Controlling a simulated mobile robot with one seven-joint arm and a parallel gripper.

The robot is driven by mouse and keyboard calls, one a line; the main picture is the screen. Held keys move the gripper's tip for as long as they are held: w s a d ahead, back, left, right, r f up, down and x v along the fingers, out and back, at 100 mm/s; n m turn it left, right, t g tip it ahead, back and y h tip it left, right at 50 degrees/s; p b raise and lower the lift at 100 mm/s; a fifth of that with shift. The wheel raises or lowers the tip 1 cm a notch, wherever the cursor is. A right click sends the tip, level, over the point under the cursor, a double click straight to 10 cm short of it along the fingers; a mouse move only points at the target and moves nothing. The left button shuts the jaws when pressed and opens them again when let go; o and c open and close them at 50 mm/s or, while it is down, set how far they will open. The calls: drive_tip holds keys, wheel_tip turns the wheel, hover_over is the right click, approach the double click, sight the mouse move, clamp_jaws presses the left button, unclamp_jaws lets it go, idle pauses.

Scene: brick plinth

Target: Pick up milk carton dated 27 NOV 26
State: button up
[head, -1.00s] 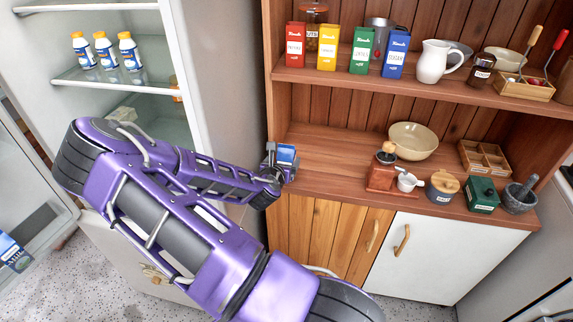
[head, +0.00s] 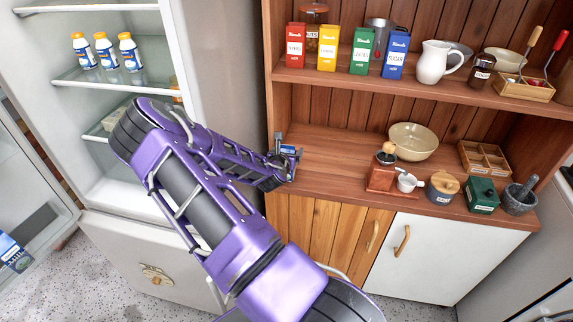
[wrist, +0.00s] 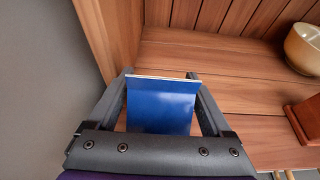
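My gripper (head: 286,158) is at the left end of the wooden hutch's counter. In the wrist view, its fingers (wrist: 160,92) stand on both sides of a blue carton (wrist: 160,108) and appear shut on it. A small blue and white part of this carton (head: 289,150) shows in the head view. No date on it can be read, and I cannot tell whether it touches the counter. Another blue and white carton (head: 13,252) is in the fridge door at the lower left; its date is also unreadable.
The counter (head: 335,150) is clear right of my gripper, up to a cream bowl (head: 412,141) and a coffee grinder (head: 382,172). The hutch's left side wall (wrist: 112,35) is close. Coloured tins stand on the shelf above. The open fridge (head: 195,60) holds white bottles (head: 104,50).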

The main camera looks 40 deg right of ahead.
drive_tip(key=c, duration=1.2)
clamp_jaws()
drive_tip(key=shift+r, duration=0.2)
